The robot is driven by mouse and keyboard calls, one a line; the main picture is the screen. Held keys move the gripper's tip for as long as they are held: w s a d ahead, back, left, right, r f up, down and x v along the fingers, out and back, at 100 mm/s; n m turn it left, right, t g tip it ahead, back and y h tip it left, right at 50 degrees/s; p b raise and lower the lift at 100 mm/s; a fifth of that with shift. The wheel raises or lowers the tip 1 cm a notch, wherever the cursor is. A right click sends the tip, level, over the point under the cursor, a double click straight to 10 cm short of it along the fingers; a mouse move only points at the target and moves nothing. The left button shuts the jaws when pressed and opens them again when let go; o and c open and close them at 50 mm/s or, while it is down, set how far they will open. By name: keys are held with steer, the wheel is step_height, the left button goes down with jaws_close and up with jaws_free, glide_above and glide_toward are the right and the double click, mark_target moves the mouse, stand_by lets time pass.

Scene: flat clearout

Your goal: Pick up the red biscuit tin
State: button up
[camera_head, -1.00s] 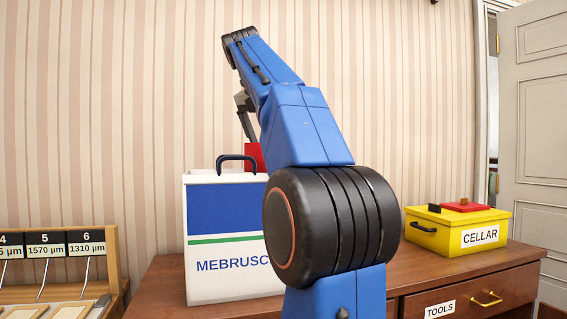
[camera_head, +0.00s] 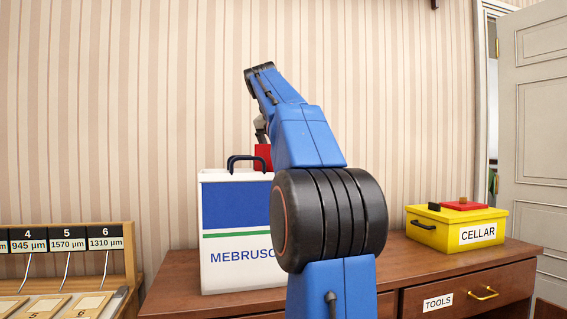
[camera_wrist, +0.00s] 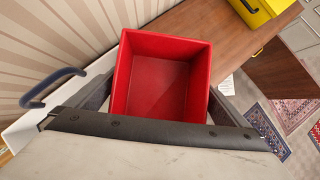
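The red biscuit tin (camera_wrist: 162,85) is an open-topped, empty, box-shaped tin. It fills the middle of the wrist view. In the head view only a small part of the tin (camera_head: 263,157) shows above the white case's top edge, beside the case's handle. Its base is hidden, and whether it stands on the case or behind it is unclear. My gripper (camera_wrist: 162,95) is over the tin, with one grey finger at its left side and one at its right. The fingers look open around the tin, with no clear grip. In the head view my blue arm partly covers this area.
The white and blue case (camera_head: 221,262) with a dark handle stands on the wooden desk (camera_head: 400,262). A yellow CELLAR box (camera_head: 440,233) stands at the desk's right. A rack with numbered hooks (camera_head: 130,262) is at the left. The striped wall is close behind.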

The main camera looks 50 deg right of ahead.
steer(key=c, duration=1.4)
steer(key=shift+o, duration=0.2)
steer(key=shift+r, duration=0.1)
step_height(320, 180, up, 10)
